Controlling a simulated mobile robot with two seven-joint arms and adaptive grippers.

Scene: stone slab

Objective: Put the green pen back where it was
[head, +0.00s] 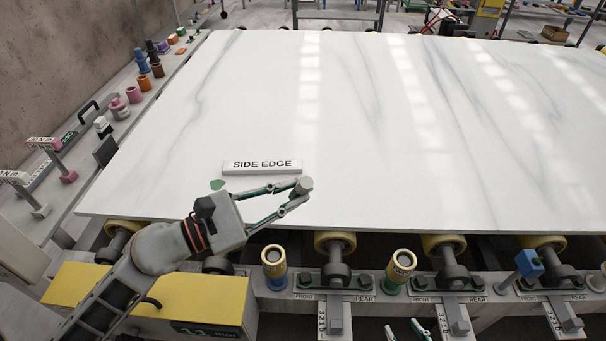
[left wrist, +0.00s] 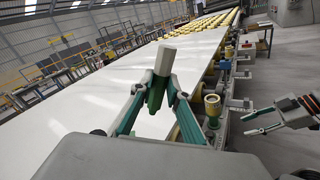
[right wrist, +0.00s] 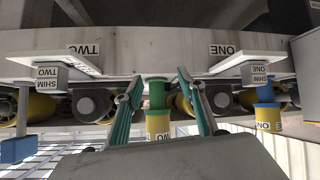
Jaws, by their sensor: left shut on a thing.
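The green pen (left wrist: 155,95) is held in my left gripper, with its grey end up in the left wrist view. In the head view its pale end (head: 304,184) shows between the fingertips of my left gripper (head: 296,190), above the slab's front part. A green mark (head: 217,184) is on the slab left of the fingers. A yellow cup with a green base (head: 400,265) stands at the front rail. A yellow and blue cup (head: 274,260) stands left of it. My right gripper (right wrist: 158,85) is open and empty, below the green-based cup in the head view.
The white marble slab (head: 400,130) fills the middle and is mostly bare. A SIDE EDGE block (head: 262,166) lies behind my left gripper. Yellow rollers (head: 335,242) line the front. A blue-topped part (head: 529,263) stands at the right. A side shelf (head: 110,125) at left carries several small items.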

